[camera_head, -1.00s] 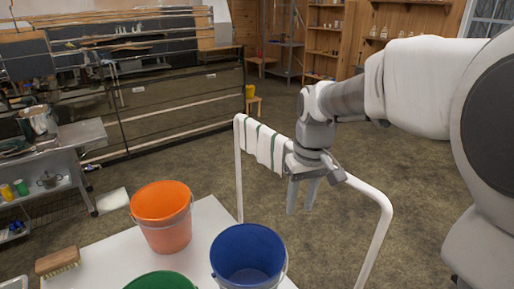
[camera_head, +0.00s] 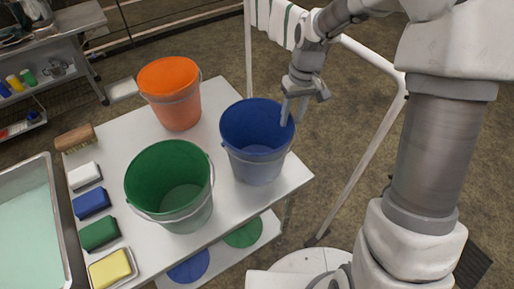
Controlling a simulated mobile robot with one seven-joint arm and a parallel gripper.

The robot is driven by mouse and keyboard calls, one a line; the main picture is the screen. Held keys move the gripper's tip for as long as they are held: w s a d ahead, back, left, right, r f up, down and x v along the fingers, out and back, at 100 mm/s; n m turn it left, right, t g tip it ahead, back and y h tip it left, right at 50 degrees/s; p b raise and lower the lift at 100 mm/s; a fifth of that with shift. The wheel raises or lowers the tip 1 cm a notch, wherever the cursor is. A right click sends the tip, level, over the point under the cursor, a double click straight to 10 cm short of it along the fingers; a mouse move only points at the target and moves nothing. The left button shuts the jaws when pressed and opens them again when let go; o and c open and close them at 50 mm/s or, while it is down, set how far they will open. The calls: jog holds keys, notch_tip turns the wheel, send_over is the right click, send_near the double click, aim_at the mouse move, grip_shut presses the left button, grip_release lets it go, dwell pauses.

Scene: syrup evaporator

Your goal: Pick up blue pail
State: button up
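The blue pail (camera_head: 257,158) stands upright on a white table, near its right edge. It has a dark blue inside and a paler blue-grey lower outside, with a thin wire handle at its side. My gripper (camera_head: 291,111) points down at the pail's right rim. Its two fingers look apart, and nothing shows between them. I cannot tell whether a finger is inside the pail or touches the rim.
An orange pail (camera_head: 172,94) and a green pail (camera_head: 172,186) stand close by on the white table (camera_head: 125,157). Several sponges and a brush (camera_head: 75,138) line its left side, beside a metal basin (camera_head: 58,222). A white rail (camera_head: 357,184) with towels stands behind my gripper.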

aim_at(286, 135)
jog(key=shift+a+f, duration=0.15)
jog(key=shift+f, duration=0.9)
jog(key=shift+a+f, duration=0.2)
jog(key=shift+f, duration=0.85)
jog(key=shift+a+f, duration=0.15)
jog(key=shift+f, duration=0.9)
grip_shut()
